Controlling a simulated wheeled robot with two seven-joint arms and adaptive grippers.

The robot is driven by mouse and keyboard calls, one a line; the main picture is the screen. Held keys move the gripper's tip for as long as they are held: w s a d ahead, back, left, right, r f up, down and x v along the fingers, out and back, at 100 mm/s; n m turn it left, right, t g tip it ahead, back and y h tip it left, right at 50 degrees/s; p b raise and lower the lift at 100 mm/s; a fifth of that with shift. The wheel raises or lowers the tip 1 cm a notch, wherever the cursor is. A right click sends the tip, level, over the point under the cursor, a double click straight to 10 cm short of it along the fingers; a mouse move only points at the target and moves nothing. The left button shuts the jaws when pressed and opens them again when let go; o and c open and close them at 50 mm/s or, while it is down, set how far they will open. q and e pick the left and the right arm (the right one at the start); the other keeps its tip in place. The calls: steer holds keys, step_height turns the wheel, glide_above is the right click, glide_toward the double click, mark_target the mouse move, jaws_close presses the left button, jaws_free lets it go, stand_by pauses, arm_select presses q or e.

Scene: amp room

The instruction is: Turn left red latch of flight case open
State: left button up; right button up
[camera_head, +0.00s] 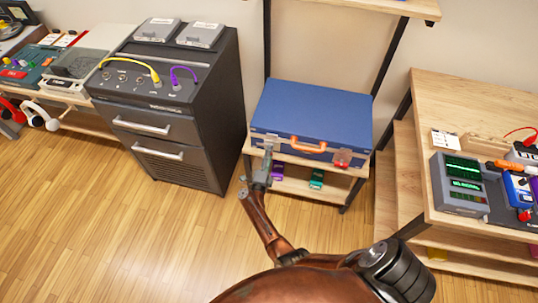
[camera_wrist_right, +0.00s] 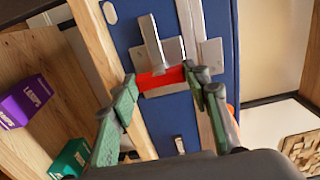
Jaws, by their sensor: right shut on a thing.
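The blue flight case (camera_head: 312,112) lies closed on a wooden shelf unit, with an orange handle (camera_head: 308,146) on its front. Its right latch (camera_head: 342,158) shows reddish in the head view. My right gripper (camera_head: 264,170) is at the left end of the case front and hides the left latch there. In the right wrist view, the left red latch (camera_wrist_right: 158,80) sits on a silver plate (camera_wrist_right: 208,52), between the green-padded fingertips of my right gripper (camera_wrist_right: 161,79). The gripper is shut on this latch. My left gripper is not in view.
A purple box (camera_wrist_right: 24,101) and a green box (camera_wrist_right: 70,158) lie on the shelf below the case. A dark drawer cabinet (camera_head: 170,110) stands to the left. A wooden bench (camera_head: 450,95) with instruments stands to the right. Open floor (camera_head: 130,220) lies in front.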

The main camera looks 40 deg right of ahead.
steer(key=shift+a, duration=0.1)
steer(key=o, duration=1.2)
steer(key=shift+c, duration=0.2)
